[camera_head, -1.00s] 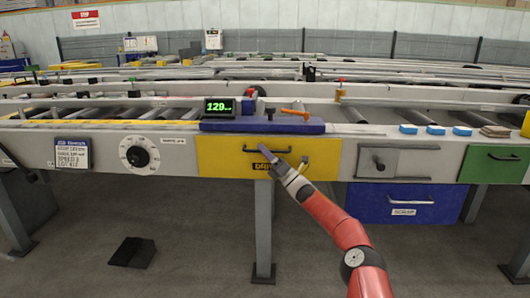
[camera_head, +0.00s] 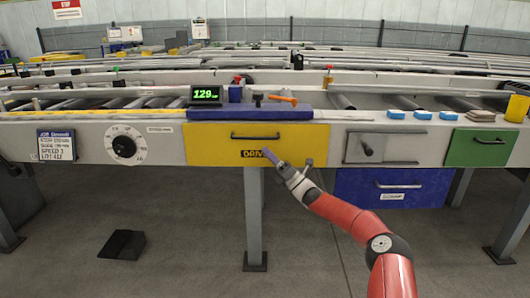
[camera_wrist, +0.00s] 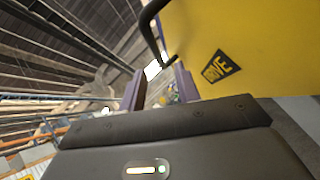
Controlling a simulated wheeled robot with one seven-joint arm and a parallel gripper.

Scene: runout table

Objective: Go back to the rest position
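My gripper (camera_head: 270,156) is just below and to the right of the black handle (camera_head: 255,136) of the yellow drive drawer (camera_head: 215,146). In the wrist view, the two purple fingers of my gripper (camera_wrist: 160,88) stand apart with nothing between them. The drawer front (camera_wrist: 250,45) fills the upper right there, with its handle (camera_wrist: 153,35) just above the fingers. The handle is not between the fingers. My red arm reaches up from the lower right.
A blue drawer (camera_head: 360,188) and a green drawer (camera_head: 480,148) sit to the right. A table leg (camera_head: 254,225) stands below the yellow drawer. The floor in front is otherwise clear.

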